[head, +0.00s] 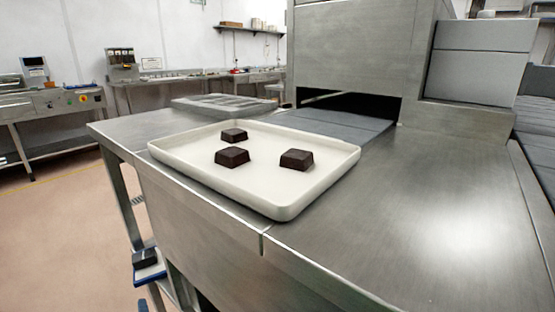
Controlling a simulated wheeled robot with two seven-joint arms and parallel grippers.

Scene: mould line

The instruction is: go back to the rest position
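Neither of my grippers shows in the head view. A white rectangular tray (282,211) lies on the steel table (420,240). Three dark brown chocolate pieces stand apart on the tray: one at the back (234,135), one at the front left (232,157) and one at the right (296,160). Nothing touches them from above.
A grey mould (222,104) lies on the table behind the tray. A grey belt (340,124) runs under a large steel machine (350,45) at the back. The right part of the tabletop is clear. A small dark and blue object (148,265) is low at the left.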

